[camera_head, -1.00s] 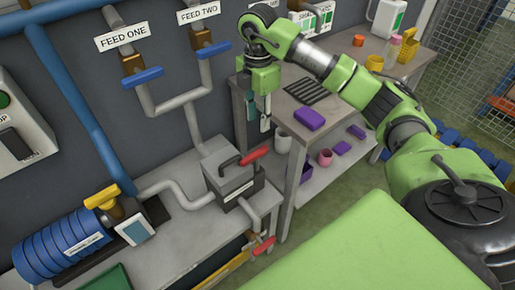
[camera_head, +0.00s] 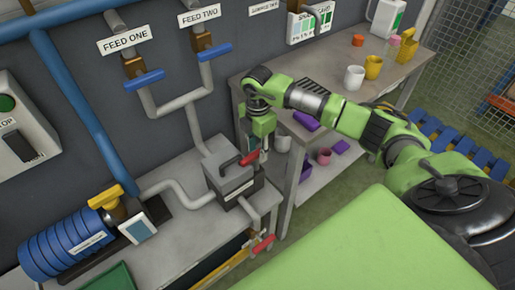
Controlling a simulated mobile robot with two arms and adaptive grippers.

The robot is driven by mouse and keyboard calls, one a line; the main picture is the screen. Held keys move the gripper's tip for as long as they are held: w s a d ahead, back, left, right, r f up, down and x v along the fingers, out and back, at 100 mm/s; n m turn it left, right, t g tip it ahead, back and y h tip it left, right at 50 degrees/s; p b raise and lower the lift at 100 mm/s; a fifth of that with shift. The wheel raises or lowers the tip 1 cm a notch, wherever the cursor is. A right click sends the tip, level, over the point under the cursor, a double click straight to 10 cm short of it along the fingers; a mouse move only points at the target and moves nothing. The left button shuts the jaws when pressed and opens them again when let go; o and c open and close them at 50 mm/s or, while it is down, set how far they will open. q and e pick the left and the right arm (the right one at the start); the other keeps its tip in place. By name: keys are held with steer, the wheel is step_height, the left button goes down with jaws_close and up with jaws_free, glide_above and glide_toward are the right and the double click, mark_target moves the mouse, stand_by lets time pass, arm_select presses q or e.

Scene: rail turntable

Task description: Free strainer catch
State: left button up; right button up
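The strainer (camera_head: 222,185) is a grey box with a labelled front, set in the pipe run on the metal bench. Its catch is a dark bar with a red handle (camera_head: 250,157) lying across the lid. My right gripper (camera_head: 262,150) points down at the handle's right end, with its fingers beside or over it. Whether they touch or close on the handle is too small to tell. My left gripper is not in view.
A red valve handle (camera_head: 263,243) sits below the strainer. A blue pump (camera_head: 65,245) stands at left. Feed one (camera_head: 143,78) and feed two (camera_head: 213,51) have blue handles above. A side table (camera_head: 340,98) carries cups behind my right arm.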

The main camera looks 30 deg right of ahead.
jaws_close()
